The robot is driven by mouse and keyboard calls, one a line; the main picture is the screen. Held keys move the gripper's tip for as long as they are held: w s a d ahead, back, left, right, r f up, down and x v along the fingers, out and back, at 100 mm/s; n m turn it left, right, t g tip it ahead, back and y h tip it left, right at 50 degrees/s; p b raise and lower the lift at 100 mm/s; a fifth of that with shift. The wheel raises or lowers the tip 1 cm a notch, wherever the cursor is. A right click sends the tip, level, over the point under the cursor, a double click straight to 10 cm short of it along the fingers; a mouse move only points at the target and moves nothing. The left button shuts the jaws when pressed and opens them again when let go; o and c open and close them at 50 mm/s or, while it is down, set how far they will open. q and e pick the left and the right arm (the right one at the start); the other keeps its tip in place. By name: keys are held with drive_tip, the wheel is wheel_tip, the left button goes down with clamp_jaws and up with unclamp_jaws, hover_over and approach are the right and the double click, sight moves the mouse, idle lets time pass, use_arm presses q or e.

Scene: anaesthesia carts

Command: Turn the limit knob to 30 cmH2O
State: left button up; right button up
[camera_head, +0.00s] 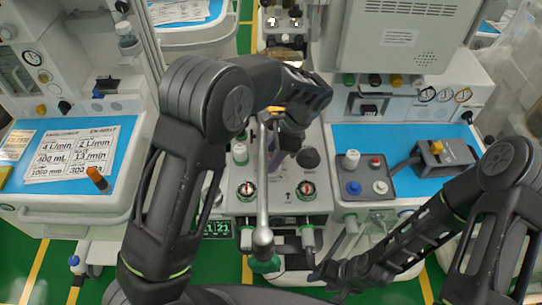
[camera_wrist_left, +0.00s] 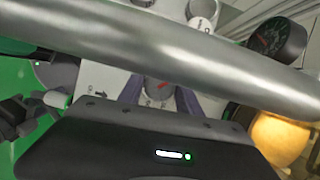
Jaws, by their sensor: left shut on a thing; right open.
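My left gripper (camera_head: 283,150) reaches down over the middle of the central cart. In the left wrist view its two purple-grey fingers (camera_wrist_left: 160,98) stand on both sides of a small pale knob with a red mark, the limit knob (camera_wrist_left: 160,86), and are shut on it. The scale figures around the knob are too small to read, so its setting cannot be told. In the head view the gripper hides the knob. My right gripper (camera_head: 328,277) is open and empty, low in front of the cart.
A grey metal bar (camera_head: 263,195) with a rounded end stands close to my left gripper and crosses the left wrist view (camera_wrist_left: 170,45). Near it are a black knob (camera_head: 308,158) and two red-marked dials (camera_head: 247,190) (camera_head: 306,190). Blue work surfaces (camera_head: 118,165) flank the centre.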

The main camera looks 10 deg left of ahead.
use_arm(q)
drive_tip(key=m+t, duration=0.1)
drive_tip(key=m, duration=0.1)
drive_tip(key=shift+m+b, duration=0.3)
drive_tip(key=shift+b, duration=0.1)
drive_tip(key=shift+m+t, duration=0.4)
drive_tip(key=shift+m, duration=0.6)
clamp_jaws()
drive_tip(key=o, duration=1.4)
unclamp_jaws()
drive_tip(key=shift+c, duration=0.2)
drive_tip(key=shift+d+r, duration=0.1)
drive_tip(key=shift+r, duration=0.05)
drive_tip(key=b+v, duration=0.1)
drive_tip(key=v, duration=0.6)
drive_tip(key=shift+r, duration=0.25)
drive_tip(key=shift+d, duration=0.1)
